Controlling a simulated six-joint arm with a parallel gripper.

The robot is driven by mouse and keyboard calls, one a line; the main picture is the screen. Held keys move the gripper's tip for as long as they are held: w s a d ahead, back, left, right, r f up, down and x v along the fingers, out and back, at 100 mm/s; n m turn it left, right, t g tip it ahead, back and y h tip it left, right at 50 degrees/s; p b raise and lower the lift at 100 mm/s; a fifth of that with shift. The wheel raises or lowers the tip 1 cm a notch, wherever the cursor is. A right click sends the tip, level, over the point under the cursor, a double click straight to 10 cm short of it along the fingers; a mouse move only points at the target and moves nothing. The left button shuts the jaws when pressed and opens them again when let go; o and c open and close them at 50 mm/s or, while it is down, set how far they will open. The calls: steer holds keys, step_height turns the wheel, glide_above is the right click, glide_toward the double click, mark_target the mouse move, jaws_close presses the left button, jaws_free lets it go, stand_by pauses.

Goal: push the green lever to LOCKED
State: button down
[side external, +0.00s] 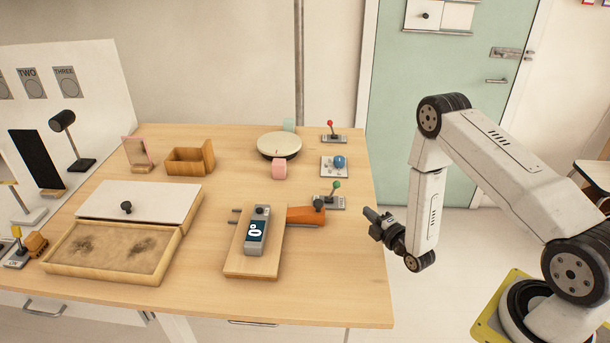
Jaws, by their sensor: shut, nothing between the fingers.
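The green lever (336,186) has a small green ball knob on a short stem. It stands on a grey base plate (331,201) near the right side of the wooden table. The writing on its plate is too small to read, so its marked position cannot be told. My gripper (368,213) is shut and empty. It appears to the right of and slightly below the lever's plate in the picture, near the table's right edge, apart from the lever. My gripper points left.
An orange-handled tool (304,215) and a wooden board (238,262) with a grey display device (257,230) lie left of my gripper. A blue knob (340,162) and a red lever (330,128) stand behind the green lever. The table's front right corner is clear.

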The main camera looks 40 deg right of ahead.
mark_target(337, 186)
steer(key=w, duration=0.3)
steer(key=w+d, duration=0.1)
steer(key=w, duration=0.3)
steer(key=w+d, duration=0.1)
steer(key=w, duration=0.3)
steer(key=shift+w, duration=0.1)
steer(key=shift+w+a+r+n+g, duration=0.3)
steer(key=shift+n+g, duration=0.1)
steer(key=shift+n, duration=0.1)
stand_by(0.5)
steer(key=shift+w+a+r+n+g, duration=0.25)
steer(key=shift+a+n+g, duration=0.1)
steer(key=shift+n+g, duration=0.15)
steer(key=shift+w+a+r+n+g, duration=0.15)
steer(key=shift+w+a+n+g, duration=0.5)
steer(key=shift+n+g, duration=0.35)
steer(key=shift+d, duration=0.1)
steer(key=shift+s, duration=0.2)
steer(key=v, duration=1.3)
steer(key=shift+a+r, duration=0.4)
steer(key=shift+s, duration=0.15)
